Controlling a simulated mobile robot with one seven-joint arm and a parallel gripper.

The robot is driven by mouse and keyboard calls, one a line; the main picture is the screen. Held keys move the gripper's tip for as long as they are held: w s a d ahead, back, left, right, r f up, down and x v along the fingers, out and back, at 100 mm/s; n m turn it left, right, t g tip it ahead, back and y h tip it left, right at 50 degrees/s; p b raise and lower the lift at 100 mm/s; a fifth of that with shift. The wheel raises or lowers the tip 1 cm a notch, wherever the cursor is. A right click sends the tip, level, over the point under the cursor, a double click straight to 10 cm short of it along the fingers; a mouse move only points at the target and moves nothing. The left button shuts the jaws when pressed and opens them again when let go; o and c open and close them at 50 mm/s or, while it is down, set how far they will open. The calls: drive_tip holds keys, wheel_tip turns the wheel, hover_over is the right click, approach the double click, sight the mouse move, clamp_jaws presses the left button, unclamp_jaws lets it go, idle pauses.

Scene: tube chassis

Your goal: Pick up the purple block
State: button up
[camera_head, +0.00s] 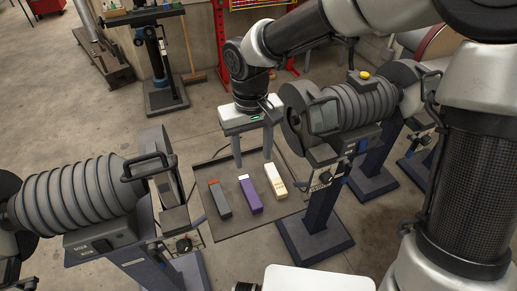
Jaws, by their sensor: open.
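The purple block (251,197) is long, with a white far end. It lies on a dark flat tray (235,226) between a dark grey block and a cream block. My gripper (253,154) is open and empty, its two fingers pointing down. In the picture it appears just above and beyond the purple block, near the tray's far edge, and apart from it. Its exact height above the tray cannot be told. The purple block is in full view.
The dark grey block (220,202) with a red end lies left of the purple one; the cream block (275,183) lies right. Ribbed machines on stands flank the tray at left (92,196) and right (350,104). Open concrete floor (85,115) lies behind at left.

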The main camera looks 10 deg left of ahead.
drive_tip(key=f, duration=0.1)
drive_tip(key=b, duration=0.2)
hover_over(253, 196)
wheel_tip(253, 196, down, 11)
drive_tip(key=shift+s+r, duration=0.1)
drive_tip(key=shift+s, duration=0.05)
drive_tip(key=shift+f+b, duration=0.45)
drive_tip(key=shift+f, duration=2.5)
drive_tip(key=c, duration=1.1)
